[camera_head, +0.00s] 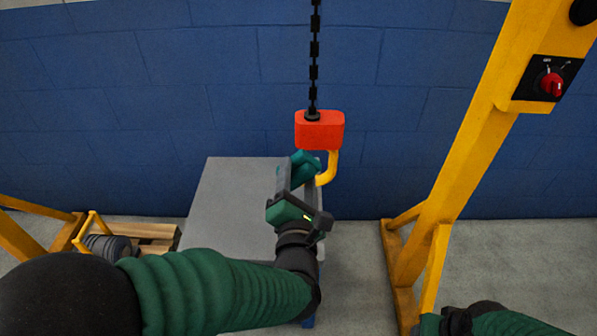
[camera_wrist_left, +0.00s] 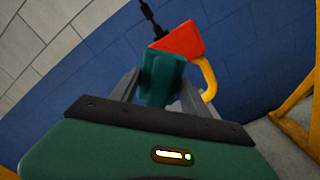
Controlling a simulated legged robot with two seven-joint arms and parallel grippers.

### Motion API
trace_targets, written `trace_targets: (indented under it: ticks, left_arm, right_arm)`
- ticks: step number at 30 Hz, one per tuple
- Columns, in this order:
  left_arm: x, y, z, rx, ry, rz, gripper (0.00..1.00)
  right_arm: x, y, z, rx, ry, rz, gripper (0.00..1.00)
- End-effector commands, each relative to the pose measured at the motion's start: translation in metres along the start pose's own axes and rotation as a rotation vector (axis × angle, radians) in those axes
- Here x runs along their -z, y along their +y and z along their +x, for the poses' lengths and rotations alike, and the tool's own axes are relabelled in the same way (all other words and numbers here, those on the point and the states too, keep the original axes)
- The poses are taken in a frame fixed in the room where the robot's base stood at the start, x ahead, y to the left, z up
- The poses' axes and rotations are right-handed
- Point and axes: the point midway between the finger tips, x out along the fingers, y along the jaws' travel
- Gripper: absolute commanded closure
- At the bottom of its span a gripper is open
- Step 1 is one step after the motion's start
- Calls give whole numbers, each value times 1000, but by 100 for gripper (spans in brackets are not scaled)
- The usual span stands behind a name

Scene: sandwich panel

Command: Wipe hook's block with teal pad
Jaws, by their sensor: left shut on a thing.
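The hook's block (camera_head: 319,132) is a red-orange box hanging on a black chain (camera_head: 314,60), with a yellow hook (camera_head: 333,165) below it. My left gripper (camera_head: 296,172) is shut on the teal pad (camera_head: 304,160), just below and left of the block. In the left wrist view the pad (camera_wrist_left: 162,78) stands between the fingers, in front of the lower left part of the block (camera_wrist_left: 182,42). I cannot tell whether pad and block touch. My right arm shows at the lower right edge of the head view; its gripper is not clearly visible.
A grey table (camera_head: 225,205) stands below the hook, its top looking clear. A yellow frame post (camera_head: 455,150) with a red-knob switch box (camera_head: 548,80) rises on the right. A wooden pallet (camera_head: 152,238) with a grey part lies at left. A blue wall (camera_head: 180,90) is behind.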

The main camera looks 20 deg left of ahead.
Motion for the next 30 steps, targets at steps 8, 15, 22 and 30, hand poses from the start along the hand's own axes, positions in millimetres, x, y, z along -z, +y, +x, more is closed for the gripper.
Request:
trace_targets:
  ticks: [8, 15, 22, 30]
  left_arm:
    - [0, 0, 0, 0, 0, 0, 78]
    - [0, 0, 4, 0, 0, -1, 78]
    - [-2, 4, 30, -3, 1, -3, 78]
    - [-8, 8, 63, -1, 0, -2, 78]
  right_arm:
    - [0, 0, 0, 0, 0, 0, 49]
    - [0, 0, 1, 0, 0, 0, 49]
    - [-1, 0, 6, 0, 0, 0, 49]
    - [-3, 0, 12, 0, 0, 0, 49]
